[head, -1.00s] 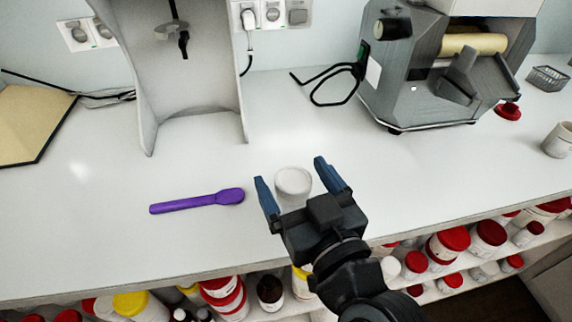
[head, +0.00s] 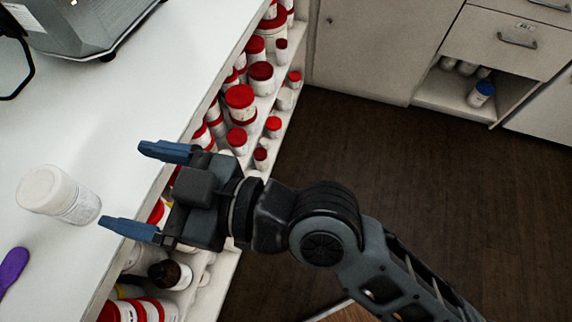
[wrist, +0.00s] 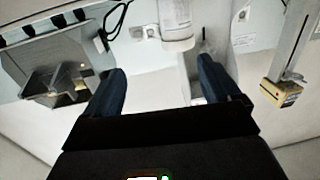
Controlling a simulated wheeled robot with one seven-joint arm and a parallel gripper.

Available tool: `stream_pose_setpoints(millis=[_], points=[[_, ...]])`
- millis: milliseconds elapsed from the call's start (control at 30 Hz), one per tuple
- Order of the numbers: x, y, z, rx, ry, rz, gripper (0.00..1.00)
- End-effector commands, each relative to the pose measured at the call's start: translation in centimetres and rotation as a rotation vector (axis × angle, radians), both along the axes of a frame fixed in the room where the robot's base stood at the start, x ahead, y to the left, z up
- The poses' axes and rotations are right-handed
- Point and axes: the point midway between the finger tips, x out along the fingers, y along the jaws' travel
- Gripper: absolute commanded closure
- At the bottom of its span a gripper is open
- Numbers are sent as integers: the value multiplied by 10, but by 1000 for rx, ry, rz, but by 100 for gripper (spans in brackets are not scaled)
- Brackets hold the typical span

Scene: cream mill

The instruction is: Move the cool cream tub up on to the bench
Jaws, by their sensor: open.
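A white tub with a white lid (head: 58,195) stands upright on the white bench (head: 100,110), near its front edge. Its label is too small to read, so I cannot tell from it whether this is the cool cream tub. My gripper (head: 137,190) is open and empty, with its blue fingers pointing at the tub. The tub is a little beyond the fingertips and apart from them. In the wrist view the tub (wrist: 176,20) shows at the top, ahead of my open gripper (wrist: 162,72). A blue-lidded tub (head: 481,94) stands in a low cupboard opening at the right.
Shelves under the bench hold several red-lidded jars (head: 240,100), close to my gripper. A purple spatula (head: 12,268) lies on the bench at the left. A grey machine (head: 85,22) stands at the back.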

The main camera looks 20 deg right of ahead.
Motion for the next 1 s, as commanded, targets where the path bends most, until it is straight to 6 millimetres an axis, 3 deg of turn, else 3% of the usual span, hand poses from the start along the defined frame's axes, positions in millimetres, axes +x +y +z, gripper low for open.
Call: stream_pose_setpoints(millis=[33,200,367,500,700,833,1000], points=[[-2,-25,-17,-18,29,-65,10],[-20,-112,-60,-54,102,-305,10],[-57,-184,-83,-79,147,-509,10],[-100,-234,-89,-97,172,-663,10],[-167,-279,-80,-112,198,-836,10],[-200,-290,-69,-115,207,-903,10],[-222,-293,-58,-113,213,-943,10]])
